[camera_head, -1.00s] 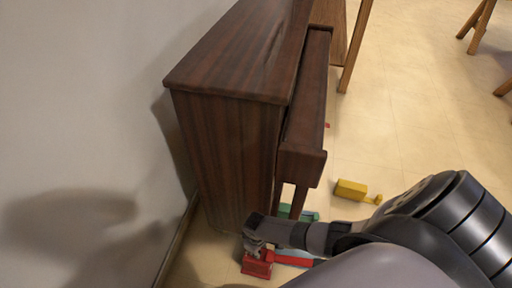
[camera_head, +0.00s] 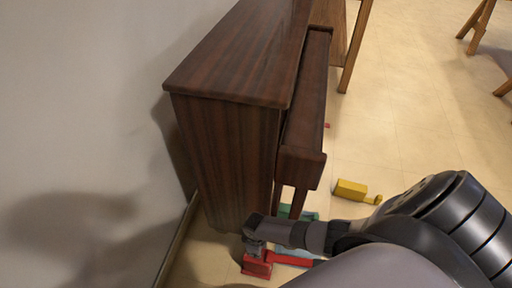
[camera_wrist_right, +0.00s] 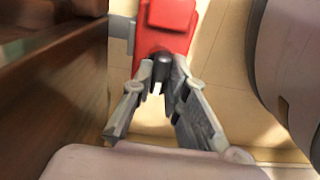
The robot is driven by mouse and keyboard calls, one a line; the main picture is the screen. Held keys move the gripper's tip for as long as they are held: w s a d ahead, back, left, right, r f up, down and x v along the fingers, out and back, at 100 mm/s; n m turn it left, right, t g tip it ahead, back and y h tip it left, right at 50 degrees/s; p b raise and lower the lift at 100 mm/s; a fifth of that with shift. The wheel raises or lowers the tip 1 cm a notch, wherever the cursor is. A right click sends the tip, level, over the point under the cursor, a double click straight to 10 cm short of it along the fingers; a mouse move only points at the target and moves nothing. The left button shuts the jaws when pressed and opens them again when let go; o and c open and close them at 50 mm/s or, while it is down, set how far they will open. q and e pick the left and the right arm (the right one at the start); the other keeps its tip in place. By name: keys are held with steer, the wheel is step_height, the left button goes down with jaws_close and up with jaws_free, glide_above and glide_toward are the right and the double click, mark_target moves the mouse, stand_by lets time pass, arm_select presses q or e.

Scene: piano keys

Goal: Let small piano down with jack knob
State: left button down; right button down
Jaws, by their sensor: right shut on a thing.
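The small piano (camera_head: 225,140) is dark brown wood and stands close to the wall. A red jack (camera_head: 256,267) is on the floor at its near end; it also shows in the right wrist view (camera_wrist_right: 165,18). The jack's dark knob (camera_wrist_right: 162,66) sits between the fingertips of my right gripper (camera_wrist_right: 160,76), which is shut on it. In the head view the right gripper (camera_head: 254,240) is just above the jack, beside the piano's lower end, and hides the knob. Whether the piano's base touches the floor is hidden. My left gripper is not in view.
A yellow jack-like object (camera_head: 352,190) lies on the floor to the right of the piano. A green object (camera_head: 300,213) is partly hidden behind my right arm. The wall (camera_head: 80,120) is close on the left. The floor (camera_head: 420,110) to the right is mostly clear.

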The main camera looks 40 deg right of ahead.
steer(key=c, duration=1.6)
jaws_free()
steer(key=shift+r, duration=6)
